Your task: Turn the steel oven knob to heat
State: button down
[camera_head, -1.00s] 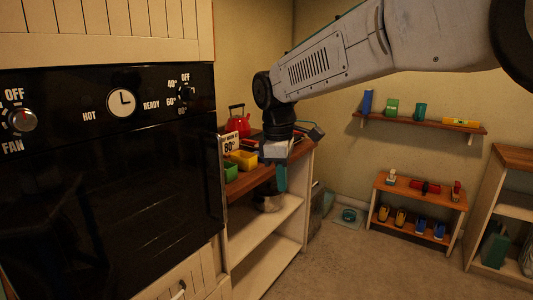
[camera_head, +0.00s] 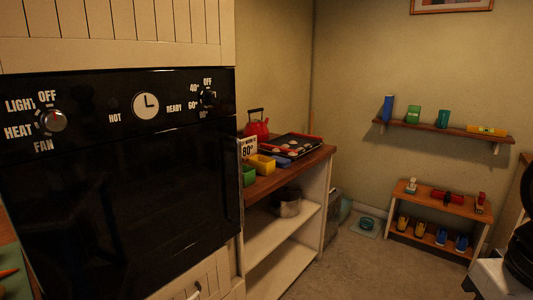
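The steel oven knob (camera_head: 56,121) is on the left of the black oven's control panel (camera_head: 85,95). The words LIGHT, OFF, HEAT and FAN are printed around it, with HEAT to its left. A reddish mark shows on the knob, but I cannot tell exactly where it points. My gripper (camera_head: 490,282) shows only in part at the lower right edge, far from the knob and touching nothing that I can see. Its fingertips are not clearly visible, so I cannot tell whether it is open.
A second, dark knob (camera_head: 208,97) with temperature marks and a clock (camera_head: 146,105) are on the same panel. The space before the oven looks clear.

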aim_at(51, 119)
jog(key=u, duration=1.6)
